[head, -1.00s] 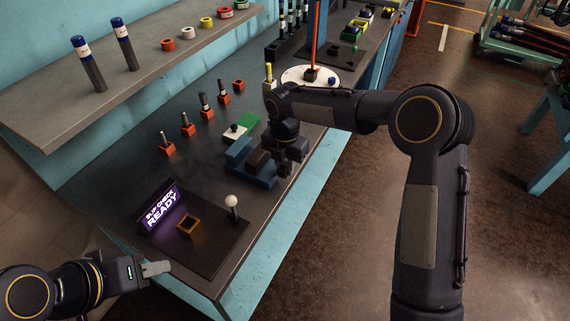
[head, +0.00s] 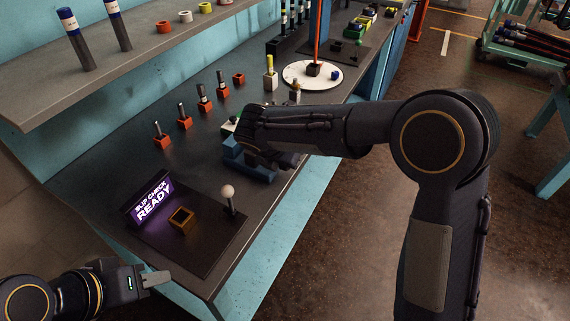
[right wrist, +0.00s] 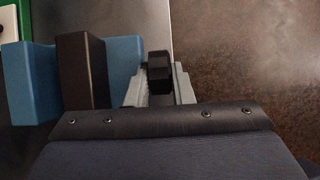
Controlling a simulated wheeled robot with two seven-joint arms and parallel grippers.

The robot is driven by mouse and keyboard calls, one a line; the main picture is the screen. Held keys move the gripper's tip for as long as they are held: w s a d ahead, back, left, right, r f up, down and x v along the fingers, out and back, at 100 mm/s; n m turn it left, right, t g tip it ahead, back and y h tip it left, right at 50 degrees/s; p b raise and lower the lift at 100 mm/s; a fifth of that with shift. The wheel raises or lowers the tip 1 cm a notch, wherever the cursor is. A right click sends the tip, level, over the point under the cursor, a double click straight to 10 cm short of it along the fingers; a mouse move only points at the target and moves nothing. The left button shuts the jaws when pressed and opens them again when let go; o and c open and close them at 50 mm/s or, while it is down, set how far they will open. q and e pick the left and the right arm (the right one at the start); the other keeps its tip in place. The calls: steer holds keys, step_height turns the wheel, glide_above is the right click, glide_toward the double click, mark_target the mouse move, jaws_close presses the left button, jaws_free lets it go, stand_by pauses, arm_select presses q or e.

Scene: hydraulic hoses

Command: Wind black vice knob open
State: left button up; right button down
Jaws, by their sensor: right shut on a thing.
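The blue vice (head: 236,158) stands on the bench, partly covered by my right arm in the head view. In the right wrist view the vice shows as blue blocks (right wrist: 27,82) with a dark jaw plate (right wrist: 80,72) between them. The black vice knob (right wrist: 158,66) sits to the right of the vice, between the fingers of my right gripper (right wrist: 160,88), which is shut on it. My forearm and wrist hide the knob in the head view. My left gripper (head: 156,279) is low at the left, away from the vice; its finger gap is not clear.
A slip check panel (head: 153,203) and an orange-brown square socket (head: 182,219) are at the bench's near end, beside a white-topped lever (head: 228,192). Orange holders (head: 184,122) line the back. A white round plate (head: 311,75) lies beyond the vice.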

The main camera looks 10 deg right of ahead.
steer(key=shift+t+h+b, duration=0.3)
stand_by(0.4)
steer(key=c, duration=1.3)
jaws_free()
steer(key=shift+o, duration=0.2)
steer(key=shift+s+a, duration=0.1)
steer(key=v, duration=0.7)
steer(key=shift+s+r, duration=0.2)
steer(key=shift+r, duration=0.15)
